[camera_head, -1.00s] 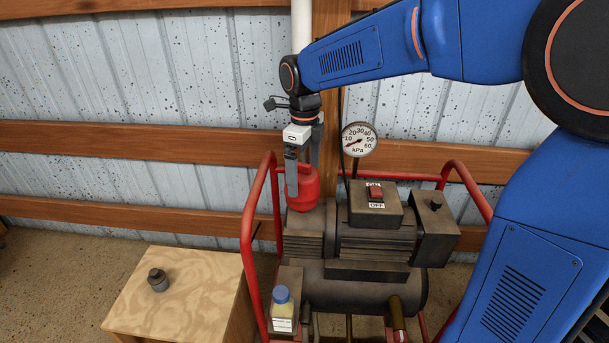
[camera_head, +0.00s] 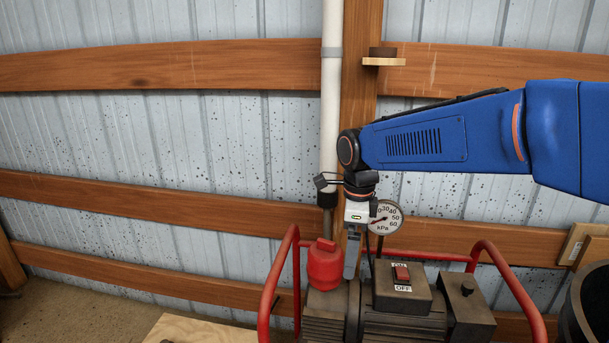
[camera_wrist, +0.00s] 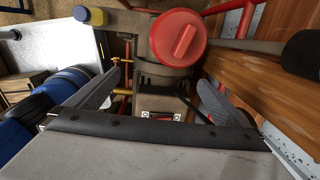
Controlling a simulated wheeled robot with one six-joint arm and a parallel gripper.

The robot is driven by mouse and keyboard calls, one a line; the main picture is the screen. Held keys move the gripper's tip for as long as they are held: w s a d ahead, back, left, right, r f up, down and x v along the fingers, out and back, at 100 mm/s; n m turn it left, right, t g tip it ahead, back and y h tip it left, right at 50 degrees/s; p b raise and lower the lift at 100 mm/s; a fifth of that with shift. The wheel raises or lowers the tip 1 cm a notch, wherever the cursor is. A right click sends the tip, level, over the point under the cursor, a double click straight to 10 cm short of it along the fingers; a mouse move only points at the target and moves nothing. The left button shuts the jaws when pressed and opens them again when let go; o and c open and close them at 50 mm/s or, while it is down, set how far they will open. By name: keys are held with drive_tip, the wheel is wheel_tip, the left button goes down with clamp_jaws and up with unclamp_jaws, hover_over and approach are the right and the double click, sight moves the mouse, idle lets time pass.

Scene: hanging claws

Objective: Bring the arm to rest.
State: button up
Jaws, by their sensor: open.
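My gripper (camera_head: 352,272) hangs pointing down from my blue arm over the compressor (camera_head: 325,315). It is just right of the red cap (camera_head: 325,264) and left of the switch box (camera_head: 403,292). In the wrist view, the two dark fingers of my gripper (camera_wrist: 160,80) are spread with nothing between them. The red cap also shows in the wrist view (camera_wrist: 180,38), beyond the fingertips and apart from them. My arm is bent, with the forearm reaching in from the right, roughly level.
The round kPa gauge (camera_head: 387,218) is close right of my gripper, its left edge partly covered. A white pipe (camera_head: 332,100) runs down behind. Red frame bars (camera_head: 283,280) flank the compressor. A small shelf (camera_head: 384,61) holds a dark cylinder. A dark container (camera_head: 588,315) stands at right.

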drive_tip(key=s+d+f+n+t, duration=0.1)
drive_tip(key=s+d+n+t, duration=0.1)
drive_tip(key=s+d+n, duration=0.6)
drive_tip(key=s+d+f+n+t, duration=0.2)
drive_tip(key=s+d+n, duration=0.6)
drive_tip(key=s+n, duration=0.4)
drive_tip(key=s, duration=0.2)
drive_tip(key=shift+s+d+f, duration=0.3)
drive_tip(key=shift+d, duration=0.05)
